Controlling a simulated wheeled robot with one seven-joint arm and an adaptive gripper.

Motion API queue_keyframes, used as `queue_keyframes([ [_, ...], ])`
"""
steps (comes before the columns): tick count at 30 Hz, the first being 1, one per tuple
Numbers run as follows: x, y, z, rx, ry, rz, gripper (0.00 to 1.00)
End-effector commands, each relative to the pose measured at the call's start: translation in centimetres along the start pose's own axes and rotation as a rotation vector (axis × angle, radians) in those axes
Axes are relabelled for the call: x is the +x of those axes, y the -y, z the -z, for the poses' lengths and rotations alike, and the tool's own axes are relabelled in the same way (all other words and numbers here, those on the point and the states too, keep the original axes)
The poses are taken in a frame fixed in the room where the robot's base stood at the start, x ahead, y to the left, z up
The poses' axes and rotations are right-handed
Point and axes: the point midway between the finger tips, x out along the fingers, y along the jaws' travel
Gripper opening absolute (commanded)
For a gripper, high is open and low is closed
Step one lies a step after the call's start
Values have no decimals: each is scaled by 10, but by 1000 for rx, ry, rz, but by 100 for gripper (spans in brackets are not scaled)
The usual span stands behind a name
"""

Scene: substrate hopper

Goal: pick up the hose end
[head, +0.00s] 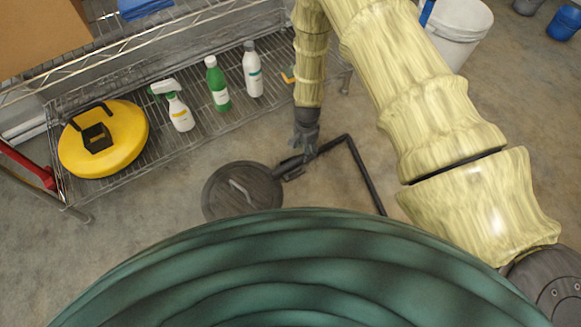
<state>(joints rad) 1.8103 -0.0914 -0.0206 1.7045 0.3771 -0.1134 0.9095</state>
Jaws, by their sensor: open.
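A dark, thin bent tube (366,175) lies on the floor in the head view. It has a corner at the upper right, and one end runs down behind my body. Its other end, which looks like the hose end (291,172), lies beside a round dark disc. My gripper (307,150) points down over the tube near that end. It is open, with its fingers partly overlapping the tube in the picture. I cannot tell whether they touch it. Nothing shows held in the gripper.
The round dark lid-like disc (222,196) has a handle. A wire shelf (140,150) at the left holds a yellow round container (128,135), a spray bottle (180,115), a green bottle (217,85) and a white bottle (252,72). A white bucket (459,25) stands upper right.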

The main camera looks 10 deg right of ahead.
Motion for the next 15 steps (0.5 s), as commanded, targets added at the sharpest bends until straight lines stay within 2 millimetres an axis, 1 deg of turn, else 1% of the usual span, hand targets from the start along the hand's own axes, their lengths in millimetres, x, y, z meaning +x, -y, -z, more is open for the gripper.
queue_keyframes([
  [7,13,0,-1,0,0,0,57],
  [15,43,-2,-3,0,0,0,57],
])
